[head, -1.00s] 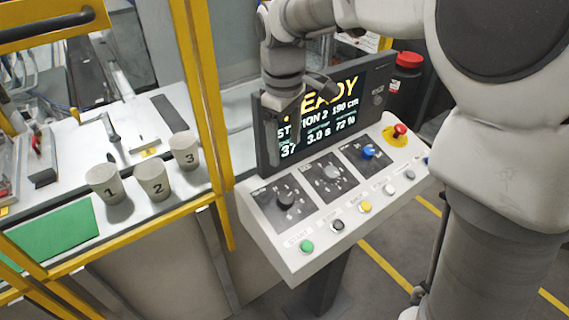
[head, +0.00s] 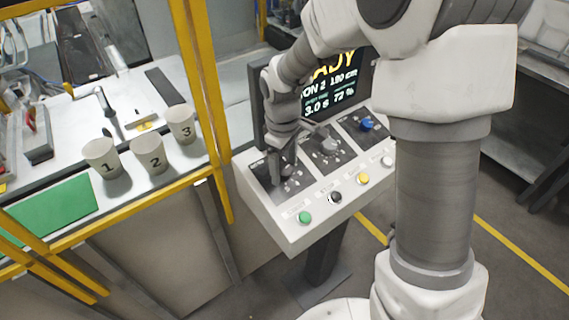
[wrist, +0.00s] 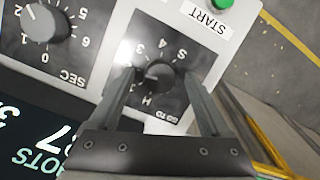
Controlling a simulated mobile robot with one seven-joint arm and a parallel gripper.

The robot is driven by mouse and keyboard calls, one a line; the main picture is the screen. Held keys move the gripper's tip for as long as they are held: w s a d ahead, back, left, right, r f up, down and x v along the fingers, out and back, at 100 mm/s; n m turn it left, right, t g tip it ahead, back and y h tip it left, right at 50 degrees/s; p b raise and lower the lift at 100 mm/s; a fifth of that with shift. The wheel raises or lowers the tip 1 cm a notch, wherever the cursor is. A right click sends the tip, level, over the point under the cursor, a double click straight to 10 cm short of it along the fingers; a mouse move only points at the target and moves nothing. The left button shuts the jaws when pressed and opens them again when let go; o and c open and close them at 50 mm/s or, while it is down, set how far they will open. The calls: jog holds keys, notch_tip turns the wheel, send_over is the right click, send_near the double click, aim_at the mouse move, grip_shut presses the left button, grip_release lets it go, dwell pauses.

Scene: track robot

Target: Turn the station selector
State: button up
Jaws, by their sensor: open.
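The station selector is a black knob (wrist: 157,76) on a dark plate, with marks including 3, 4, S and H around it and a "GO TO" label. It stands at the left of the console, and my gripper mostly hides it in the head view. My gripper (wrist: 160,82) is open, one finger on each side of the knob with a gap on both sides. In the head view my gripper (head: 284,168) points down over the selector plate. Where the knob's pointer aims is hard to tell.
A grey SEC knob (wrist: 45,22) is beside the selector; a blue knob (head: 367,124) sits farther right. A green START button (head: 305,217) and other buttons line the console front. The display (head: 325,90) stands behind. Three numbered cups (head: 148,155) are on the left table.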

grip_shut()
dwell(0.4)
jog(key=shift+m, duration=0.3)
jog(key=m+y, duration=0.1)
jog(key=m, duration=0.3)
jog(key=shift+d+g, duration=0.15)
jog(key=shift+g, duration=0.15)
jog(key=m, duration=0.3)
jog(key=m+y+b, duration=0.1)
jog(key=m, duration=0.2)
jog(key=shift+m+y, duration=0.3)
jog(key=m+y+b, duration=0.1)
jog(key=m, duration=0.5)
jog(key=shift+d, duration=0.15)
jog(key=m+t, duration=0.1)
jog(key=m, duration=0.2)
jog(key=m+t+y, duration=0.1)
jog(key=m, duration=0.2)
jog(key=shift+s+b, duration=0.1)
jog(key=shift+b, duration=0.25)
